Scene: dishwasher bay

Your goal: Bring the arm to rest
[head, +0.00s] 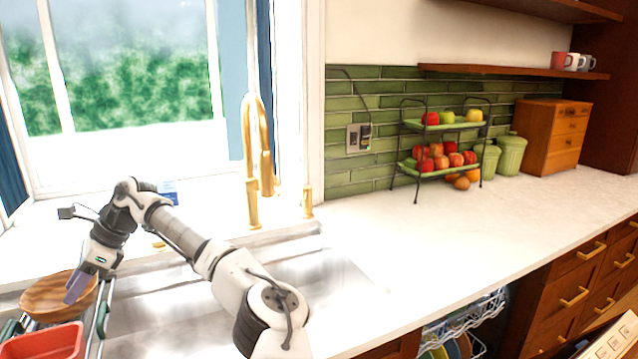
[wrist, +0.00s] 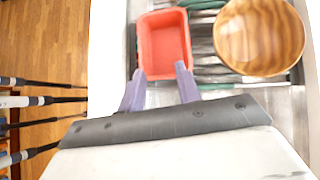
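My gripper (head: 76,287) is at the lower left of the head view, above the left side of the sink beside a round wooden bowl (head: 58,298). In the wrist view my gripper (wrist: 160,83) has its two purple fingers spread apart with nothing between them. A red rectangular container (wrist: 165,44) lies just beyond the fingertips, and the wooden bowl (wrist: 259,37) is to the right of it. My arm reaches across the sink from the lower middle of the head view.
A gold faucet (head: 258,150) rises behind the sink (head: 330,285). A two-tier fruit rack (head: 440,150), green canisters (head: 511,154) and a wooden drawer box (head: 553,138) stand on the white counter (head: 470,220). A dishwasher rack (head: 470,318) shows below. The counter's middle is clear.

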